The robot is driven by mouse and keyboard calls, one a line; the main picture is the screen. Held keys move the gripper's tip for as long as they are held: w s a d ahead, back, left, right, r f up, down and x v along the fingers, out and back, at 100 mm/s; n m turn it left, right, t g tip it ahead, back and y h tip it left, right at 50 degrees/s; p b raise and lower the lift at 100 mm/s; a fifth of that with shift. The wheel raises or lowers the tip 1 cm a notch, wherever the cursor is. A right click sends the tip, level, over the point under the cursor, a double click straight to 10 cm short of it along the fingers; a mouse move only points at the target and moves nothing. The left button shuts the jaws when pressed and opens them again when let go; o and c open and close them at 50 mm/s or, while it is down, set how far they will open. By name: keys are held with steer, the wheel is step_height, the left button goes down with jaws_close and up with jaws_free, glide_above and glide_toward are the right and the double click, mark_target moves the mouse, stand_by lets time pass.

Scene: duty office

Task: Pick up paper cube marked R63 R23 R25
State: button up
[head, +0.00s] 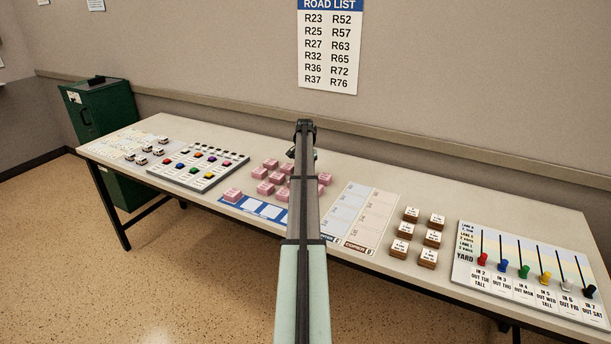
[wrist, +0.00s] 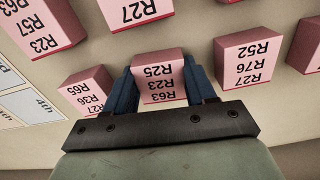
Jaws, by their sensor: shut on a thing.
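The pink paper cube marked R63 R23 R25 (wrist: 159,82) sits between the two blue fingers of my gripper (wrist: 161,88) in the wrist view, its label upside down. My gripper is shut on it, with a finger against each side. I cannot tell whether the cube is still touching the table. In the head view my arm covers the gripper's fingers and this cube; several other pink cubes (head: 262,188) show beside the arm.
Close neighbours in the wrist view are a cube marked R65 R36 R27 (wrist: 88,92) on the left and one marked R52 R76 R27 (wrist: 247,57) on the right. A blue-and-white card (head: 254,207), brown blocks (head: 403,230) and a peg board (head: 525,275) share the table (head: 450,205).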

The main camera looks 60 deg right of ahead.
steer(key=shift+c, duration=0.9)
steer(key=shift+r, duration=0.1)
